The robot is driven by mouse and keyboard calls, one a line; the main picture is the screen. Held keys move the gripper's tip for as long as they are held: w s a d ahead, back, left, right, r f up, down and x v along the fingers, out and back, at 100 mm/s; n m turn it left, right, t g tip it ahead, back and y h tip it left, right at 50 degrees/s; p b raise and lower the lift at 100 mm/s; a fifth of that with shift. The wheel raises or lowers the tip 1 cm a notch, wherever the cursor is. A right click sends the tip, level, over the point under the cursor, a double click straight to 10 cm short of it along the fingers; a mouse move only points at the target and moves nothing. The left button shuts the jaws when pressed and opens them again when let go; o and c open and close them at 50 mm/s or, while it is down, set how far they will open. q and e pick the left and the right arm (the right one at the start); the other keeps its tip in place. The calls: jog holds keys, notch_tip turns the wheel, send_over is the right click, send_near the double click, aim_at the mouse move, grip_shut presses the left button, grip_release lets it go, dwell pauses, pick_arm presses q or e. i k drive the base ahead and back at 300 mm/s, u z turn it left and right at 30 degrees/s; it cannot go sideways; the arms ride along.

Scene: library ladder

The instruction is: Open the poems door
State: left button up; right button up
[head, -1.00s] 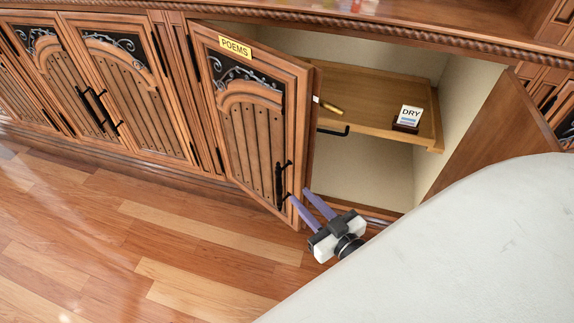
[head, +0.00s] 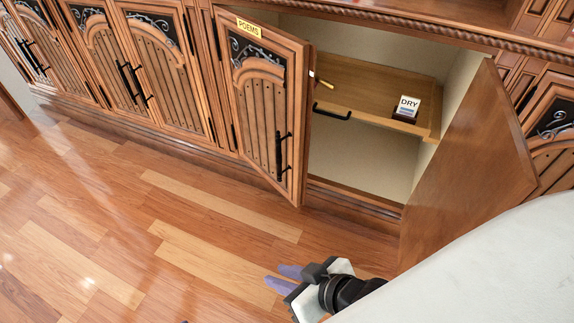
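The poems door (head: 267,125), a carved wooden cabinet door with a yellow POEMS label (head: 249,28), stands partly open, its free edge swung out from the cabinet. Its black bar handle (head: 283,155) is near that free edge. My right gripper (head: 279,277) is at the bottom of the head view, over the floor, below and apart from the door and handle. Its two purple fingers are spread with nothing between them.
The right-hand cabinet door (head: 478,165) stands wide open. Inside, a wooden shelf (head: 370,93) with a black handle (head: 332,112) holds a DRY card (head: 407,107) and a small brass piece (head: 324,84). Closed doors (head: 165,75) line the left. The wooden floor (head: 130,220) in front is clear.

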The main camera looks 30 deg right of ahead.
aim_at(270, 72)
jog(key=u, duration=1.55)
jog(key=i, duration=1.25)
jog(key=z, duration=2.35)
